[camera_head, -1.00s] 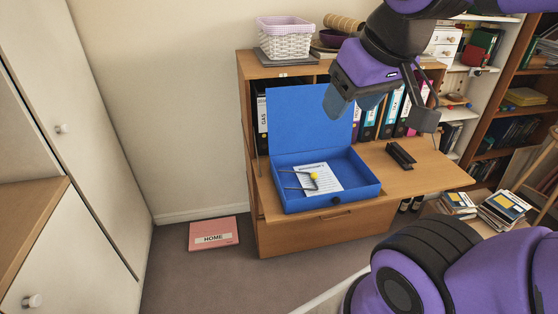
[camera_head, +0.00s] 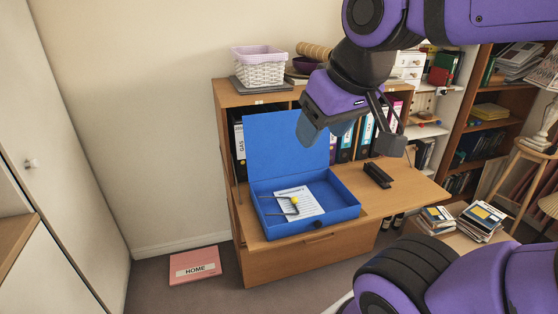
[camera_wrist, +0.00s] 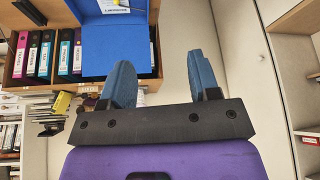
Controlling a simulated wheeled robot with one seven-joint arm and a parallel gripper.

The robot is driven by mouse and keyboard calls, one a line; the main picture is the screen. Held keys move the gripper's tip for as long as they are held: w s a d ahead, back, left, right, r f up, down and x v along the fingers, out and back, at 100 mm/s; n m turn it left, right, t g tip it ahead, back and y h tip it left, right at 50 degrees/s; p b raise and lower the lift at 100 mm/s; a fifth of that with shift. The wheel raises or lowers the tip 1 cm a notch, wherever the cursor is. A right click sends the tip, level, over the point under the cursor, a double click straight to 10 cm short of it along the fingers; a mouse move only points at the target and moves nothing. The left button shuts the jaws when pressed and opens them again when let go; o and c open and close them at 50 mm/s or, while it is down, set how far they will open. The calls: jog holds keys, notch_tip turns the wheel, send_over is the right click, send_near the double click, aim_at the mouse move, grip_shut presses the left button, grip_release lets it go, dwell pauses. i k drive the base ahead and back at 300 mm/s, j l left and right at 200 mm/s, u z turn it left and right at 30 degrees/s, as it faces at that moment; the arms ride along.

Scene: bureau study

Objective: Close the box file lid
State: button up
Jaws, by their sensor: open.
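The blue box file (camera_head: 325,222) sits on the bureau's fold-down desk. Its lid (camera_head: 285,140) stands open, raised at the back and leaning slightly. In the wrist view my gripper's two blue fingers (camera_wrist: 163,82) are spread, with the blue lid (camera_wrist: 115,45) beyond and to the left.
A black hole punch (camera_head: 377,175) lies on the desk (camera_head: 410,195) right of the box. Several binders (camera_head: 365,135) stand behind. A white basket (camera_head: 258,68) sits on top of the bureau. A pink HOME folder (camera_head: 195,264) lies on the floor at left.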

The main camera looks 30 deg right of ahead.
aim_at(273, 149)
jog(key=i+l+z, duration=0.25)
jog(key=i, duration=0.25)
jog(key=i+z, duration=0.3)
jog(key=i, duration=0.2)
